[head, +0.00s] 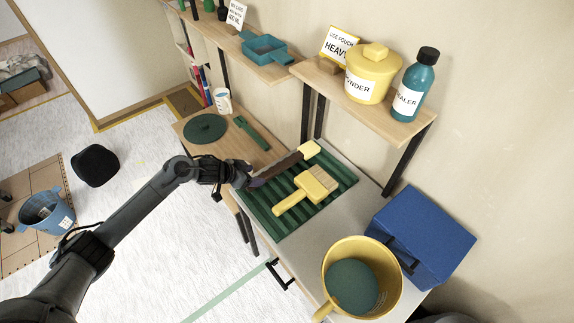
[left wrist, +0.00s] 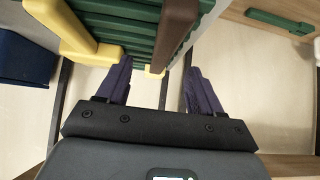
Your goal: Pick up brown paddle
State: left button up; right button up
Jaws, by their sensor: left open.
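The brown paddle (head: 275,170) lies slantwise along the back left of a green ridged tray (head: 262,217), with a yellow piece (head: 309,149) at its far end. My left gripper (head: 250,182) is open at the paddle's near end, which it partly hides. In the left wrist view the brown paddle (left wrist: 176,35) runs down toward the space between my two spread fingers (left wrist: 157,78), and I see no grip on it. Contact with it cannot be told. My right gripper is not in view.
A yellow brush (head: 306,190) lies on the tray beside the paddle. A yellow bucket (head: 362,277) and a blue box (head: 422,233) stand to the right. A shelf (head: 345,100) with a tub and a bottle is above. A green disc (head: 205,128) lies on the left table.

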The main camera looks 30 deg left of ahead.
aim_at(265, 174)
pick_arm(q)
jog(key=shift+a+b+x, duration=0.15)
jog(key=shift+b+x, duration=0.15)
jog(key=shift+x, duration=1.45)
jog(key=shift+a+b+x, duration=0.15)
jog(key=shift+b+x, duration=0.1)
jog(key=shift+x, duration=1.5)
jog(key=shift+w+r, duration=0.1)
jog(key=shift+w, duration=0.05)
jog(key=shift+c, duration=0.5)
jog(key=c, duration=1)
